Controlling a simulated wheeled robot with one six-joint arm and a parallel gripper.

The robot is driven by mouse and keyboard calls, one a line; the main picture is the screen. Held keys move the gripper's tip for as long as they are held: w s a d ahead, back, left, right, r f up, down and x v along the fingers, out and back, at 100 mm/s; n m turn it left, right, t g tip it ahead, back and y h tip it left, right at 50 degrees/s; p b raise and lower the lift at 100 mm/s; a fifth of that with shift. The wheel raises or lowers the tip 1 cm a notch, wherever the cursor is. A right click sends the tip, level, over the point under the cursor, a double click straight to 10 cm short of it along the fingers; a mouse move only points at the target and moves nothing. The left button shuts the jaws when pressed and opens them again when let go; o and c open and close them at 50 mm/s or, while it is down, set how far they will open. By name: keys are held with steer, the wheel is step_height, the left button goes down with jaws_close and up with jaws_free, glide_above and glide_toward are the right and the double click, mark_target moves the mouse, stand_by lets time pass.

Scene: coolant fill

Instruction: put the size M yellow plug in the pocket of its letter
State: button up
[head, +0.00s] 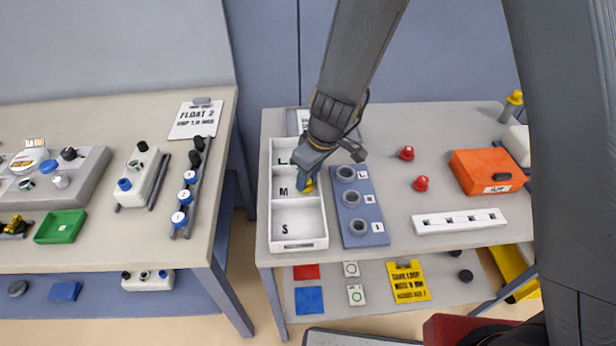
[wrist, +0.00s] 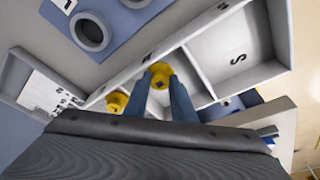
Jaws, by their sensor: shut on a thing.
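The white tray (head: 326,243) has three pockets in a column, lettered L, M and S from back to front. My gripper (head: 307,180) points down at the M pocket, at its right side. In the wrist view my gripper's blue fingers (wrist: 165,88) are shut on a yellow plug (wrist: 160,68). The held plug (head: 308,187) shows partly below the fingers in the head view. I cannot tell whether it touches the pocket floor. A second yellow plug (wrist: 117,102) shows in the wrist view, apparently in the L pocket. The S pocket (head: 297,217) looks empty.
A blue plate (head: 363,233) with three grey rings stands close to the tray's right. Red plugs (head: 421,184), an orange box (head: 480,165) and a white slotted bar (head: 458,221) lie farther right. A pale card sits behind the tray.

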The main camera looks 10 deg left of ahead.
steer(key=shift+f, duration=0.15)
steer(key=o, duration=0.8)
steer(key=shift+r+p, duration=0.3)
steer(key=shift+r, duration=0.1)
steer(key=b+v, duration=0.1)
steer(key=v, duration=1)
steer(key=shift+d+r, duration=0.15)
steer(key=shift+r, duration=0.15)
steer(key=s+d+m+h, duration=0.1)
steer(key=d+m, duration=0.3)
steer(key=d, duration=0.4)
steer(key=s+d+m, duration=0.4)
steer(key=d, duration=0.5)
steer(key=s+d+m+h, duration=0.1)
steer(key=s+d+m, duration=0.1)
steer(key=d, duration=0.6)
steer(key=shift+s+d+r+m+h, duration=0.2)
steer(key=shift+r+m+h, duration=0.1)
steer(key=shift+m, duration=0.6)
